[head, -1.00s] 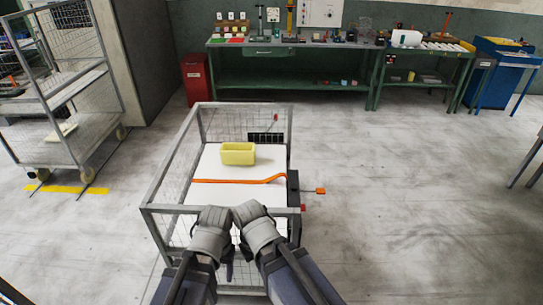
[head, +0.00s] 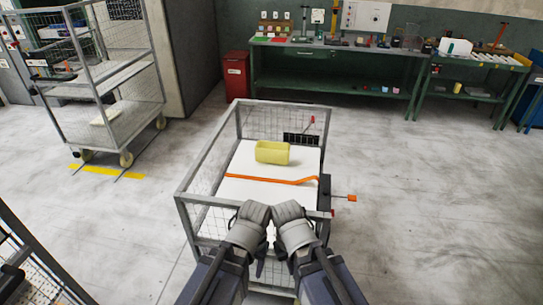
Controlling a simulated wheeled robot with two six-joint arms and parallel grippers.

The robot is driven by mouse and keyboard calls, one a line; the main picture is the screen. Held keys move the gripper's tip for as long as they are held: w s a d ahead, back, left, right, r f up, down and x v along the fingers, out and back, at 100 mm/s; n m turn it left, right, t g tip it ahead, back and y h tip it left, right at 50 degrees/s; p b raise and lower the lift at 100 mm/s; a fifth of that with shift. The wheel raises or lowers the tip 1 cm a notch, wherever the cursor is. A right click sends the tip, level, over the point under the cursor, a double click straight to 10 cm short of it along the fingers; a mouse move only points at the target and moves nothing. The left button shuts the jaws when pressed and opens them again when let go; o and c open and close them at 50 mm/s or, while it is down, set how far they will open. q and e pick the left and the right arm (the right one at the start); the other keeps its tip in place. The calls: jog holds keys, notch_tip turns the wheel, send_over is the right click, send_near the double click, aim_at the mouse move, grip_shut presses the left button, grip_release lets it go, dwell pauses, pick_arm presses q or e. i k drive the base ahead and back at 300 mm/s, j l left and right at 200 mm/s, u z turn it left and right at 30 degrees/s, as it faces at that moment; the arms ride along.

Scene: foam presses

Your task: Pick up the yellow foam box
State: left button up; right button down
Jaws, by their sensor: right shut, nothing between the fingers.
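The yellow foam box (head: 272,152) lies on the white bed inside the wire-mesh cart, toward its far side. It looks like a hollow block; I cannot tell clearly which way its opening faces. My left gripper (head: 261,266) and right gripper (head: 280,252) hang side by side at the cart's near edge, well short of the box and apart from it. The right gripper is shut and empty. The left gripper's fingers are mostly hidden beneath its wrist, so its jaws cannot be read.
The wire-mesh cart (head: 205,169) has raised metal rails around the bed. An orange strip (head: 270,180) lies across the bed between box and grippers. A shelf trolley (head: 122,122) stands left, a red bin (head: 235,78) and green workbench (head: 335,87) behind. Floor right is clear.

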aim_at(266, 152)
jog(key=i+l, duration=0.15)
jog(key=l, duration=0.25)
jog(key=i+l+u, duration=0.1)
jog(key=l, duration=0.3)
jog(key=i+l, duration=0.15)
jog(key=l, duration=0.25)
jog(key=i+l+u, duration=0.1)
jog(key=l, duration=0.35)
jog(key=i+l+u, duration=0.1)
jog(key=l, duration=0.25)
jog(key=i+l+u, duration=0.1)
jog(key=i+l, duration=0.2)
jog(key=i+l+u, duration=0.1)
jog(key=l, duration=0.3)
jog(key=i+l+u, duration=0.1)
jog(key=i+l, duration=0.15)
jog(key=l, duration=0.15)
jog(key=i+l+u, duration=0.1)
jog(key=l, duration=0.25)
jog(key=i+l, duration=0.15)
jog(key=l, duration=0.25)
jog(key=i+l+u, duration=0.15)
jog(key=l, duration=0.25)
jog(key=i+l+u, duration=0.15)
jog(key=i+l, duration=0.6)
